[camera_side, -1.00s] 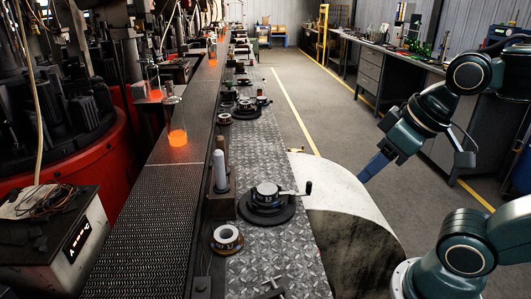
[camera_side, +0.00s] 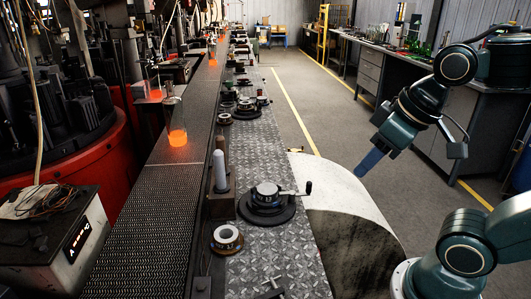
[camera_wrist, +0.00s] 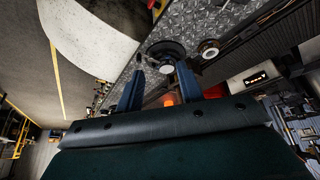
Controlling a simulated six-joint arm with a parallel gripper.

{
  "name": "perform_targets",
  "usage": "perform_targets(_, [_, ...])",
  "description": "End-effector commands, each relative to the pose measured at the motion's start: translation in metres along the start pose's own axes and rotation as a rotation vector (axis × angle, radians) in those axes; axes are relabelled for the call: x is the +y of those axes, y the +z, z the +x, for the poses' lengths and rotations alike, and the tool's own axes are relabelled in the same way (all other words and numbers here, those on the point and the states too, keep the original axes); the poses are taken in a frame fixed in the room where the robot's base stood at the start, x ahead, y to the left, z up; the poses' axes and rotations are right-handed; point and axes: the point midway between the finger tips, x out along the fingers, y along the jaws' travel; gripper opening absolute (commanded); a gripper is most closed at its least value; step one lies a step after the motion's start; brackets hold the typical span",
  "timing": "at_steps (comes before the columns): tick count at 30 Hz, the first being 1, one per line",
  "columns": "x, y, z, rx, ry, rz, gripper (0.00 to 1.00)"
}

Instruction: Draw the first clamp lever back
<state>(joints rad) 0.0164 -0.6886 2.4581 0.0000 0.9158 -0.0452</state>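The nearest mould (camera_side: 267,197) is a dark round disc with a metal top, on the tread-plate bench. The mould (camera_wrist: 167,48) shows beyond the fingertips there. The lever is too small and dark to make out surely in that view.
A ring-shaped part (camera_side: 227,238) sits in front of the mould, and two upright pins (camera_side: 221,168) stand to its left. The pale curved housing (camera_side: 350,212) adjoins the bench's right side. More moulds (camera_side: 246,108) stand farther back. Glowing glass (camera_side: 177,135) is on the conveyor at left.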

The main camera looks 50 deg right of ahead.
Motion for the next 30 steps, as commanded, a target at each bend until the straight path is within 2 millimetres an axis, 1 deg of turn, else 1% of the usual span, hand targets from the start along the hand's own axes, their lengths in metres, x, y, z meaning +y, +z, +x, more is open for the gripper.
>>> perform_targets(7, [0.011, -0.031, 0.009, -0.094, 0.008, -0.07, 0.37])
perform_targets(14, [0.027, -0.062, 0.025, -0.193, 0.001, -0.149, 0.37])
perform_targets(20, [0.043, -0.087, 0.046, -0.277, -0.018, -0.216, 0.37])
perform_targets(24, [0.055, -0.103, 0.064, -0.335, -0.04, -0.261, 0.37])
perform_targets(30, [0.073, -0.119, 0.089, -0.404, -0.075, -0.318, 0.37])
